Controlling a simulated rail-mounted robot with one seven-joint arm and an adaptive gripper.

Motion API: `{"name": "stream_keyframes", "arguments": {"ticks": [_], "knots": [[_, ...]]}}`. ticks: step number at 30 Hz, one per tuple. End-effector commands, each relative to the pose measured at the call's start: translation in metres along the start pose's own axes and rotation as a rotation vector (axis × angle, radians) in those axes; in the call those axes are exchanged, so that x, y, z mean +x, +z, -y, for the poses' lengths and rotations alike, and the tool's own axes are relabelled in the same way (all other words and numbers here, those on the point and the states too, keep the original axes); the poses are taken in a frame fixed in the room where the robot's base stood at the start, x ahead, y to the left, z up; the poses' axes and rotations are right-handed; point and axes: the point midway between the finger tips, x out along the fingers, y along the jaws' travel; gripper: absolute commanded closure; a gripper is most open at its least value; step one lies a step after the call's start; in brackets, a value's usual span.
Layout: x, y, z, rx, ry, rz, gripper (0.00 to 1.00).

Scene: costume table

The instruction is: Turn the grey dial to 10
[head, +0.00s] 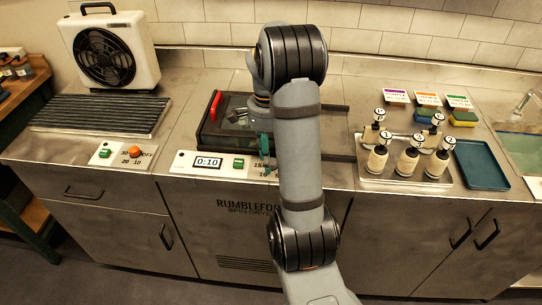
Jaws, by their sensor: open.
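A white control panel (187,161) on the front edge of the counter carries a display (208,162) reading 0:10, a green button (239,163) and printed numbers, among them 15 and what looks like 10. My gripper (268,161) points down at this right part, partly hidden by my arm. It is open, with nothing seen between the fingers. Whether it touches anything there cannot be told.
A dark glass-lidded unit (222,139) with a red handle (216,105) stands behind the panel. At left are a fan (102,57), a grille (98,114) and an orange dial (135,152). Numbered bottles (408,161), sponges (464,118) and a teal tray (481,165) lie right.

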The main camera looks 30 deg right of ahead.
Motion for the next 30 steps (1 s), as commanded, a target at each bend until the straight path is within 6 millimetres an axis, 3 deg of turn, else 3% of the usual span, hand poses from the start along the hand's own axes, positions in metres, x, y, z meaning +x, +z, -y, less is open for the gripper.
{"name": "stream_keyframes", "arguments": {"ticks": [10, 24, 30], "knots": [[-0.01, 0.0, 0.001, 0.0, -0.002, 0.0, 0.57], [-0.101, 0.0, 0.001, 0.001, -0.003, -0.001, 0.57], [-0.118, 0.0, 0.0, -0.001, -0.001, -0.001, 0.57]]}}
